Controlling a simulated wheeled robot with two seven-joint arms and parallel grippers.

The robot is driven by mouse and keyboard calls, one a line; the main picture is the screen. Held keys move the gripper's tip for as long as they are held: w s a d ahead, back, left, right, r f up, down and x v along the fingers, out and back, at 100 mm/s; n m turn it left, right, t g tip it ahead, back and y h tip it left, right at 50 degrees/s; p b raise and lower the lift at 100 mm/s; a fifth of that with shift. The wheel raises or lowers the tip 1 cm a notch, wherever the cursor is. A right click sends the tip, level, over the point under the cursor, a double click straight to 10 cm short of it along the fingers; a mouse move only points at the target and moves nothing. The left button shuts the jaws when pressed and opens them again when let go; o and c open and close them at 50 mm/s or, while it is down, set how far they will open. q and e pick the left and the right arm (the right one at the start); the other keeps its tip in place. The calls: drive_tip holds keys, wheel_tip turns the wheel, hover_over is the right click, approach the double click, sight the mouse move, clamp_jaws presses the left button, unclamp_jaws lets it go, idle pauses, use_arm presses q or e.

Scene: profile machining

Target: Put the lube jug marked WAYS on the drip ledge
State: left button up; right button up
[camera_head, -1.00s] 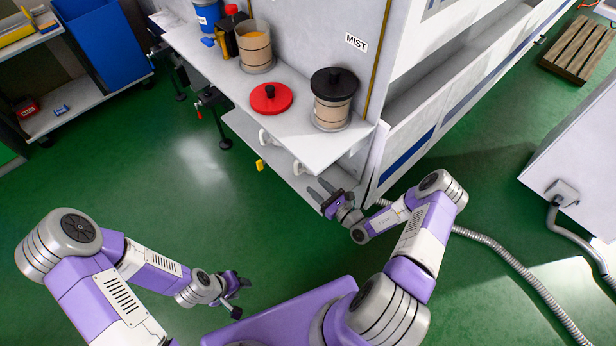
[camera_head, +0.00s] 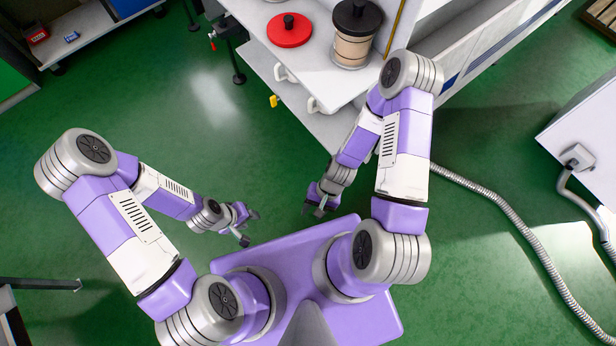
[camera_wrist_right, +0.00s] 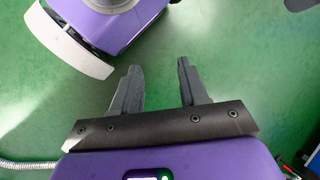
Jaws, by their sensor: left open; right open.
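No jug with a readable WAYS mark shows, and I cannot tell which surface is the drip ledge. A beige banded container with a black lid (camera_head: 352,40) stands on the upper white shelf (camera_head: 318,72) of the machine. A red lid with a black knob (camera_head: 289,30) lies to its left. My right gripper (camera_head: 313,211) is open, below and in front of the shelves. In the right wrist view its spread fingers (camera_wrist_right: 160,68) have only green floor between them.
A lower white shelf (camera_head: 262,68) lies beneath the upper one, with white handle-like parts (camera_head: 314,105) at the edge. A grey hose (camera_head: 500,215) runs over the floor at right, near a white cabinet (camera_head: 590,130). The green floor at left is mostly clear.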

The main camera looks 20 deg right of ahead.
drive_tip(key=w+n+t, duration=0.1)
drive_tip(key=w+r+n+t, duration=0.1)
drive_tip(key=w+r+n, duration=0.1)
drive_tip(key=shift+w+a+n+t+h, duration=0.15)
drive_tip(key=shift+a+n+t+h, duration=0.15)
drive_tip(key=shift+a+t+h, duration=0.1)
